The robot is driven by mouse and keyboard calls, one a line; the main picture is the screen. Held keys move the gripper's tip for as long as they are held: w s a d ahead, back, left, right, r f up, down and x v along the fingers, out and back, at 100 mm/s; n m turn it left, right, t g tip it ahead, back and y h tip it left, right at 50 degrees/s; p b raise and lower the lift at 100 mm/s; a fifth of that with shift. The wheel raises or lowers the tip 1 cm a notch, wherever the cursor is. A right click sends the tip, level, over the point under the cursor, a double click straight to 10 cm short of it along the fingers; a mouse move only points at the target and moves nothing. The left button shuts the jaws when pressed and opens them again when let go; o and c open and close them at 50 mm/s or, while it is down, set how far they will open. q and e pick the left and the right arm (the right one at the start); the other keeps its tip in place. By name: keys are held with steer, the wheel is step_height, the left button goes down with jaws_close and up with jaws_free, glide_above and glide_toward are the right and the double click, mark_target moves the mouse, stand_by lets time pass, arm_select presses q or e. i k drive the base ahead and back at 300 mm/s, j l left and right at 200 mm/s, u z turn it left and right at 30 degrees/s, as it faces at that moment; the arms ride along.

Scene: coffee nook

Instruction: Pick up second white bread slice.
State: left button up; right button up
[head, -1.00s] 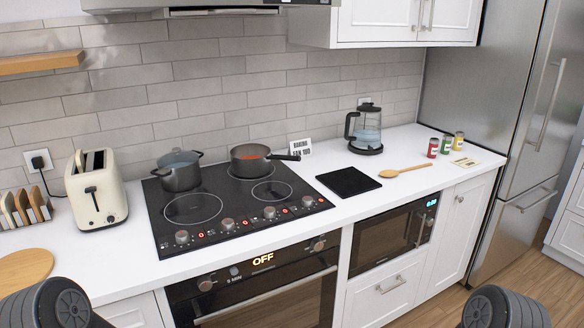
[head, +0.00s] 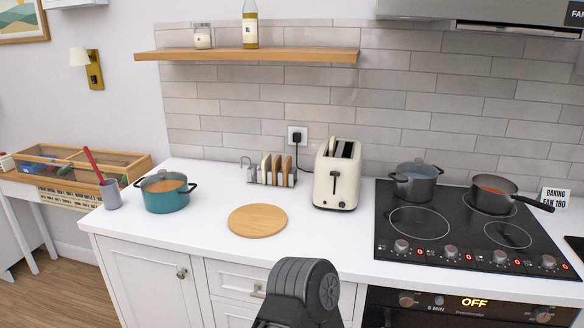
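Several bread slices stand upright in a metal rack (head: 293,180) against the back wall, left of the toaster. A pale slice (head: 266,167) stands toward the left of the row, and browner slices (head: 287,168) stand at the right. Which one is the second white slice I cannot tell for sure. One dark link of my arm shows at the bottom centre. Neither gripper's fingers are visible.
A round wooden board (head: 258,220) lies bare in front of the rack. A teal pot (head: 166,194) and a grey cup (head: 110,194) with a red-handled utensil stand to the left. The cooktop (head: 450,245) with two pots is to the right. A wooden shelf (head: 250,57) hangs above the rack.

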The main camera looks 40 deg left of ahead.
mark_target(266, 163)
steer(key=u, duration=1.55)
